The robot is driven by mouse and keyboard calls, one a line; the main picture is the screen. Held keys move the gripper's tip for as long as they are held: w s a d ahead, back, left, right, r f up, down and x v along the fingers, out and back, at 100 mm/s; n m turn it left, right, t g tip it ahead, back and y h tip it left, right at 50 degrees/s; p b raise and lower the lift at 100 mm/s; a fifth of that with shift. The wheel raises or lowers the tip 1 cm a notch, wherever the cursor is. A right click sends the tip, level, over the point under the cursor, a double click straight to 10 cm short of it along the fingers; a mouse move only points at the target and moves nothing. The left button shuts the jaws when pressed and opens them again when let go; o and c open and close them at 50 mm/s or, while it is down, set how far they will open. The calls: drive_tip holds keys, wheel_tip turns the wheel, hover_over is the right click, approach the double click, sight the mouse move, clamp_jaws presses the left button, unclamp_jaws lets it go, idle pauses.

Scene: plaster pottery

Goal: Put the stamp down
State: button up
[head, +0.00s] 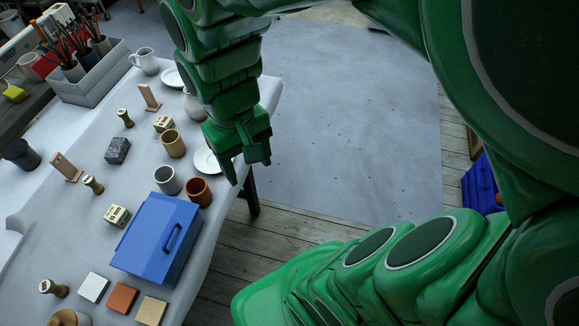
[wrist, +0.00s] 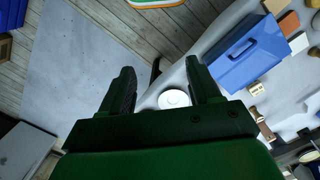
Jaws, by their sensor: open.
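My gripper (head: 247,168) is open and empty, pointing down over the right edge of the cloth-covered table (head: 60,225). In the wrist view nothing is between its fingers (wrist: 160,72); a white plate (wrist: 174,98) shows beyond them. Several small turned wooden pieces that look like stamps stand on the table: one at the back (head: 125,118), one in the middle (head: 92,184) and one at the front left (head: 53,288). All are left of my gripper and apart from it. I cannot tell which is the task's stamp.
A blue toolbox (head: 153,241) stands near the table's right edge. Cups, including a brown one (head: 198,191) and a grey one (head: 167,181), stand behind it. Lettered blocks (head: 117,215) and coloured tiles (head: 122,297) lie around.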

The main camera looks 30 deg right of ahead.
drive_tip(key=s+d+m, duration=0.1)
drive_tip(key=s+d, duration=0.3)
drive_tip(key=s, duration=0.3)
drive_tip(key=shift+s+r+g, duration=0.3)
drive_tip(key=shift+r, duration=0.1)
drive_tip(key=shift+d, duration=0.1)
